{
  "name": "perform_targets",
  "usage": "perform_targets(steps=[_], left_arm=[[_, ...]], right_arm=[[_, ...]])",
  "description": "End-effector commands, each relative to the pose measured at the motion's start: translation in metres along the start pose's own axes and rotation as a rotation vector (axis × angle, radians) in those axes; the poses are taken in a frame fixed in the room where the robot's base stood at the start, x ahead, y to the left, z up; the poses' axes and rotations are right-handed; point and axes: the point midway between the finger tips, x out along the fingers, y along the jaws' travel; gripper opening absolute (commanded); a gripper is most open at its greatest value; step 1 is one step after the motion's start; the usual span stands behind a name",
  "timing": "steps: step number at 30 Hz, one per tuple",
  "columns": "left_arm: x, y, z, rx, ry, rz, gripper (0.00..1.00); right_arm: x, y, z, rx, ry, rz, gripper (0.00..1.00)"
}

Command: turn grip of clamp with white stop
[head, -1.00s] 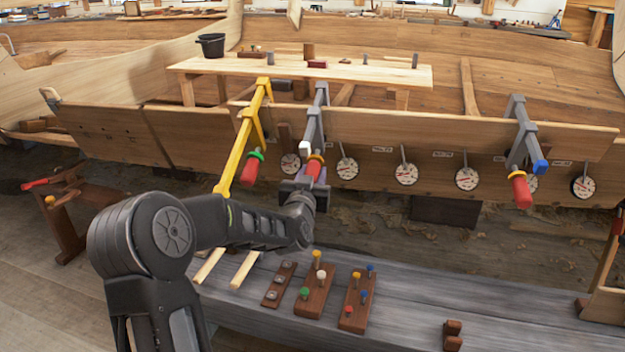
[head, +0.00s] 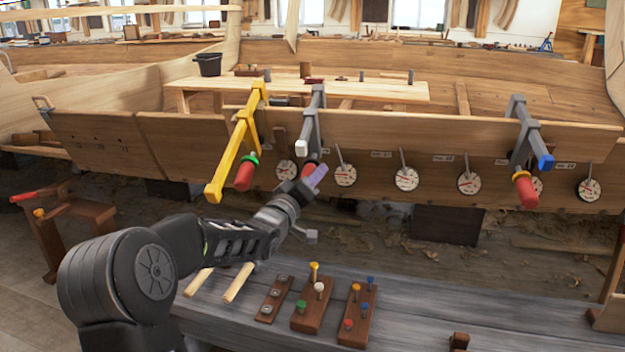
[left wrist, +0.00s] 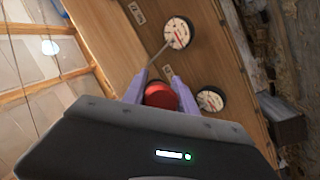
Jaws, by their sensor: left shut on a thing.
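The grey clamp with the white stop (head: 302,147) hangs on the hull plank, between the yellow clamp and a gauge. Its red grip (head: 308,167) shows only in part in the head view, behind the fingers. My left gripper (head: 314,175) is at the lower end of this clamp, its jaw turned at a slant. In the left wrist view the red grip (left wrist: 161,95) sits between the two pale purple fingers of my left gripper (left wrist: 159,80), which is shut on it. My right gripper is not in view.
A yellow clamp (head: 236,140) with a green-collared red grip hangs close on the left. A grey clamp with a blue stop (head: 544,162) hangs far right. Several dial gauges (head: 406,179) line the plank. A bench (head: 420,305) with pegged blocks stands below.

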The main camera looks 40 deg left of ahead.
Motion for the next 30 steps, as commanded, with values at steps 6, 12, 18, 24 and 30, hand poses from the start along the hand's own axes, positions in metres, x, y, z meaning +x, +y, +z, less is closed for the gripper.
perform_targets(steps=[6,12,18,24,30], left_arm=[[0.0002,0.0026,-0.0011,-0.194,0.0,0.07,0.0],[-0.0003,0.0038,-0.0013,-0.372,0.001,0.136,0.0],[-0.0007,0.0053,-0.0016,-0.552,0.001,0.203,0.0],[-0.0012,0.0065,-0.0025,-0.73,0.002,0.269,0.0],[-0.002,0.0079,-0.0036,-0.908,0.002,0.336,0.0]], right_arm=[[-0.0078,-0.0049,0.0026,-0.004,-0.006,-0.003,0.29],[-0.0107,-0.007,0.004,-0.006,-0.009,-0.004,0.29],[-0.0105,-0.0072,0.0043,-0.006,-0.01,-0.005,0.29],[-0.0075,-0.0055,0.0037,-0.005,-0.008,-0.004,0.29],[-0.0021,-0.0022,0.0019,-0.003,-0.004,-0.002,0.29]])
